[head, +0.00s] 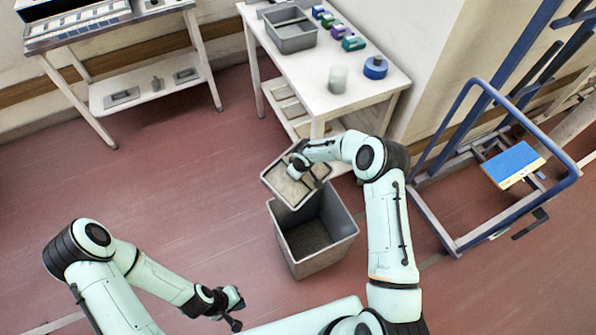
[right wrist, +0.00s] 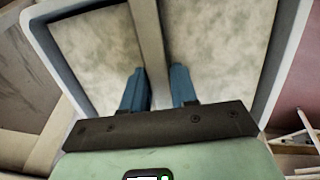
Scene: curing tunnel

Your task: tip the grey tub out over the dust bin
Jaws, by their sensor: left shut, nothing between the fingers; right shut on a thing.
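The grey tub (head: 270,186) is a shallow two-compartment tray with a pale, mottled layer inside. My right gripper (head: 298,166) is shut on its middle divider. In the right wrist view the blue fingers (right wrist: 160,90) sit on either side of the divider (right wrist: 148,35), inside the tub's rim (right wrist: 40,35). The tub is in the air at the far rim of the dust bin (head: 325,258) and covers part of that rim. Its tilt is hard to tell. The bin is a tall grey box on the floor with dark grey contents. My left gripper (head: 236,308) is shut and empty, low and left of the bin.
A white table (head: 330,60) stands behind the bin. It carries another grey two-compartment tub (head: 292,40), a pale cup (head: 338,79), a blue roll (head: 375,67) and several small coloured blocks. A blue-framed cart (head: 455,240) stands at right. Red floor left of the bin is clear.

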